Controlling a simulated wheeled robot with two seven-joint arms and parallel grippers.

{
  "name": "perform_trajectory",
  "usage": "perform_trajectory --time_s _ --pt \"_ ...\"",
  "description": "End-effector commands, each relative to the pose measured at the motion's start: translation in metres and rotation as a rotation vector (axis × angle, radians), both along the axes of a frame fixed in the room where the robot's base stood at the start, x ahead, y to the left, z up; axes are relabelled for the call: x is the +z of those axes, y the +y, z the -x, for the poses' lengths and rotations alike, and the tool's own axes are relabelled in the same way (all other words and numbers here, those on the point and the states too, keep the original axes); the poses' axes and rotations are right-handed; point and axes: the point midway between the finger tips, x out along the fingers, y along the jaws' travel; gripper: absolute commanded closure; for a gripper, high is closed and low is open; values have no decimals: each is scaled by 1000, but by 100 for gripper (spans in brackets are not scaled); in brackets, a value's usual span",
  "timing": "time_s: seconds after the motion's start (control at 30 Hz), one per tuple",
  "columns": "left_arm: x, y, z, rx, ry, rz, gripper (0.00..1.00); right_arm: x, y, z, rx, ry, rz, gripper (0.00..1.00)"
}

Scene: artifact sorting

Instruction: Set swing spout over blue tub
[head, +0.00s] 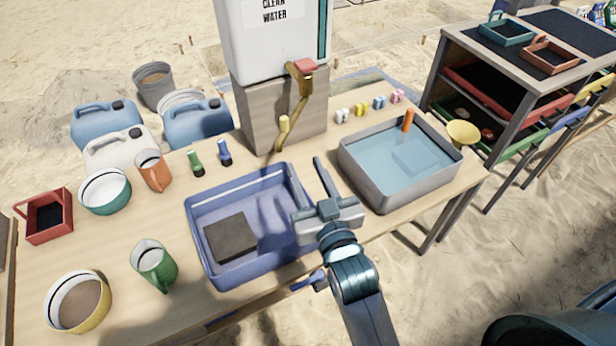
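A brass tap (302,78) with a red top sits on the front of the clean water tank. Its swing spout (293,112) slants down to the left and carries a yellow grip (284,124). The spout's lower end appears near the back right corner of the blue tub (203,262); its exact position over the rim is hard to tell. The tub holds a dark grey slab (231,238). My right gripper (316,160) is at the tub's right side, below the spout in the picture, pointing away. Its fingers look together and empty, apart from the spout. My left gripper is out of view.
A grey basin (376,196) of water stands right of the tub. Small brushes (361,109) line the table behind it. Green (195,162) and blue (224,152) bottles stand behind the tub. Jugs and bowls fill the left side. A tray rack (490,60) stands right.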

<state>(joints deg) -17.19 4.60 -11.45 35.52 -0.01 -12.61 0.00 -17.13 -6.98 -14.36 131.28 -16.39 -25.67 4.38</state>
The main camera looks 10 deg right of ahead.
Motion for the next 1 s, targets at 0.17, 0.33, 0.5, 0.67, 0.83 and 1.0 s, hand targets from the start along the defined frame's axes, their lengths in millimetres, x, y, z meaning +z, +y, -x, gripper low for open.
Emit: perform_trajectory --time_s 0.17,0.33,0.5,0.67,0.83,1.0 --pt "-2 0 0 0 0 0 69 0 -1 8 0 0 0 64" --pt "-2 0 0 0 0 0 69 0 -1 8 0 0 0 64" --pt "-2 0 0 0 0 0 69 1 -1 8 0 0 -1 81" --pt "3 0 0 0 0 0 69 2 -1 8 0 5 -49 100" --pt "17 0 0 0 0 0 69 5 -4 6 -2 22 -224 100" --pt "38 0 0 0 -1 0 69 7 -9 4 -7 46 -524 100"
